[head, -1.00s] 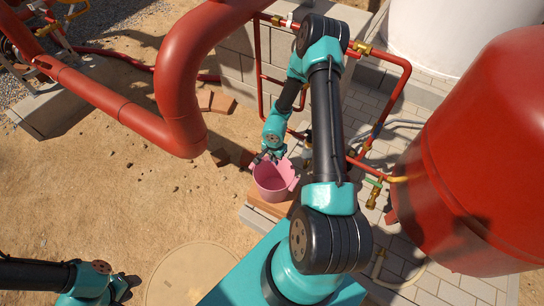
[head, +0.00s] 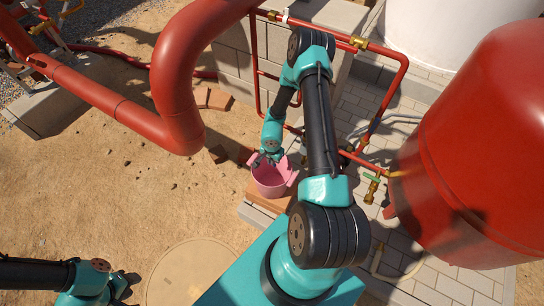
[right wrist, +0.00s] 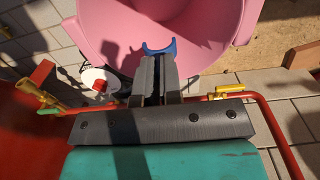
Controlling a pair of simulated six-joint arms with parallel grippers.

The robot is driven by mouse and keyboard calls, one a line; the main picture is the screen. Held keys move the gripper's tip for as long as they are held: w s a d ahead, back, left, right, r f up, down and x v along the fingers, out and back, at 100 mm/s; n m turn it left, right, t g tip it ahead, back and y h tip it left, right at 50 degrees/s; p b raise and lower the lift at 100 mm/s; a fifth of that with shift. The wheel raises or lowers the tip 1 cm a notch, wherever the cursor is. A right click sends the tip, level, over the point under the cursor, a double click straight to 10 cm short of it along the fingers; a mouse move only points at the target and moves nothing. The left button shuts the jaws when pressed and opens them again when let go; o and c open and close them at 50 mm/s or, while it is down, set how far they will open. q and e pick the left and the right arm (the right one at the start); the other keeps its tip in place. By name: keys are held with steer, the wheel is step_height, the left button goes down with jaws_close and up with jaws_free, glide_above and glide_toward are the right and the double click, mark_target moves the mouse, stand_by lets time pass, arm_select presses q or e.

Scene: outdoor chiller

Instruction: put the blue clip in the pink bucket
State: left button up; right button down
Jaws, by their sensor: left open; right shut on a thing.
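The pink bucket (head: 270,182) stands upright on a reddish-brown block near the middle of the head view. Its pink wall also fills the top of the right wrist view (right wrist: 205,32). My right gripper (head: 267,160) is at the bucket's far rim, seemingly above its opening. In the right wrist view, the gripper (right wrist: 156,68) is shut on the blue clip (right wrist: 160,48), a small U-shaped piece at its fingertips, seen against the bucket's inside. The clip is too small to make out in the head view. My left gripper (head: 130,284) is open over sandy ground at lower left, far from the bucket.
A thick red pipe (head: 170,90) bends down left of the bucket. Thin red pipes with brass valves (head: 372,188) and a large red tank (head: 470,150) stand at right. A block wall (head: 235,50) is behind. Sandy ground at left is mostly clear.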

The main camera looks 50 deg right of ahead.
steer(key=shift+f, duration=2.6)
steer(key=c, duration=1.2)
jaws_free()
steer(key=shift+r, duration=0.15)
steer(key=shift+r, duration=3.4)
